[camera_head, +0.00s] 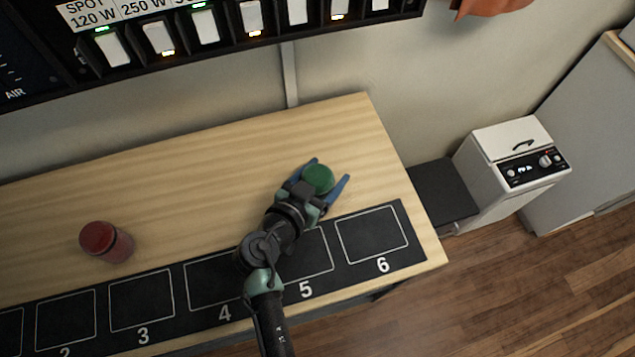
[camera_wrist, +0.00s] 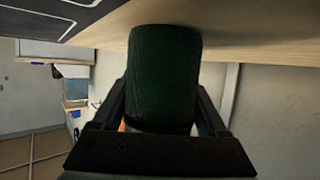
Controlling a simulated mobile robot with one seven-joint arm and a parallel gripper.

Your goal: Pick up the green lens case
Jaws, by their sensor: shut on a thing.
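The green lens case (camera_head: 318,179) is a short round cylinder at the right part of the wooden table (camera_head: 190,160). My gripper (camera_head: 328,180) has its two blue fingers on either side of the case and is shut on it. In the wrist view the dark green case (camera_wrist: 163,75) fills the middle between the fingers of my gripper (camera_wrist: 165,115). The case's far end is close to the tabletop; I cannot tell whether it touches. Part of the case is hidden behind the gripper.
A red lens case (camera_head: 106,242) stands at the left of the table. A black strip with numbered boxes (camera_head: 372,234) runs along the front edge, partly under my arm. A switch panel (camera_head: 250,30) hangs on the wall behind. A white appliance (camera_head: 512,170) stands right of the table.

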